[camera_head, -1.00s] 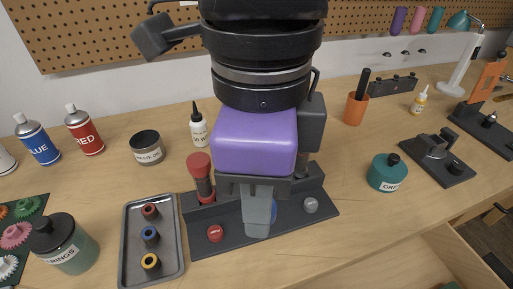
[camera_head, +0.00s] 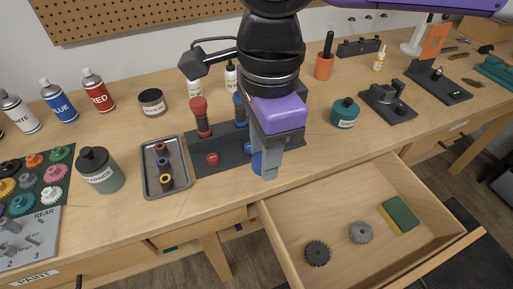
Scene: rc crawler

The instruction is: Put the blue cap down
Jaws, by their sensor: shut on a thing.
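The blue cap (camera_head: 257,163) shows only in part, behind and beside the fingers of my gripper (camera_head: 268,171). My gripper is shut on it, in front of the dark stand (camera_head: 202,165). The picture does not show clearly whether the cap touches the stand or the bench. A red-topped cylinder (camera_head: 200,117) and a blue-topped one (camera_head: 239,106) stand at the back of the stand. A red cap (camera_head: 212,159) sits on its front left.
A grey tray (camera_head: 181,183) with red, blue and yellow-topped rings lies left of the stand. An open drawer (camera_head: 328,205) below right holds two gears and a sponge (camera_head: 399,216). A teal grease jar (camera_head: 344,113) stands to the right. Bench front between tray and drawer is clear.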

